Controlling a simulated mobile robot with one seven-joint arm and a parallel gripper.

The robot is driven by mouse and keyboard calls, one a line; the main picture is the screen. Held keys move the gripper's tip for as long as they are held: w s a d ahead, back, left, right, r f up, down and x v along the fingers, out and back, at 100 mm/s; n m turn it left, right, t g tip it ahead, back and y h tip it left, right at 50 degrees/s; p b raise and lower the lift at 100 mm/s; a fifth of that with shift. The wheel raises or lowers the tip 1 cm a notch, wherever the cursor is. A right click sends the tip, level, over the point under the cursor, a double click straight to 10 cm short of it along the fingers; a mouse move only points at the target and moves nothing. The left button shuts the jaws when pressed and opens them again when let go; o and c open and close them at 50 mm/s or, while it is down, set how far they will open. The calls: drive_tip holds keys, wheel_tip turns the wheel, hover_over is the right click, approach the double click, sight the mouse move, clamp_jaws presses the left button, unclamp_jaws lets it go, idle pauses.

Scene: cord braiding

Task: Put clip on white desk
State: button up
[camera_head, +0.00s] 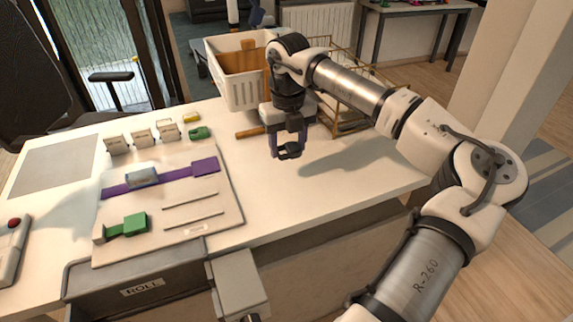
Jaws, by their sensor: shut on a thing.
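My gripper (287,152) points down over the right part of the white desk (340,188), in front of the white crate. It is shut on a small dark thing, which I take to be the clip; the fingers hide much of it, so its shape is hard to tell. The gripper seems a little above the desk top, though contact cannot be ruled out.
A board (222,218) with a purple strap (171,181), a green block (135,223) and two thin rods lies left of the gripper. Behind are a white crate (236,95) and a wire rack (345,122). A grey drawer (140,291) labelled ROLL is at the front.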

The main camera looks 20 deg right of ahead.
sight(288, 177)
wheel_tip(288, 177, down, 7)
drive_tip(key=shift+f, duration=0.15)
idle(0.4)
drive_tip(key=shift+f, duration=0.15)
drive_tip(key=o, duration=0.9)
drive_tip(key=shift+o, duration=0.2)
wheel_tip(288, 177, up, 12)
drive_tip(key=shift+r, duration=0.2)
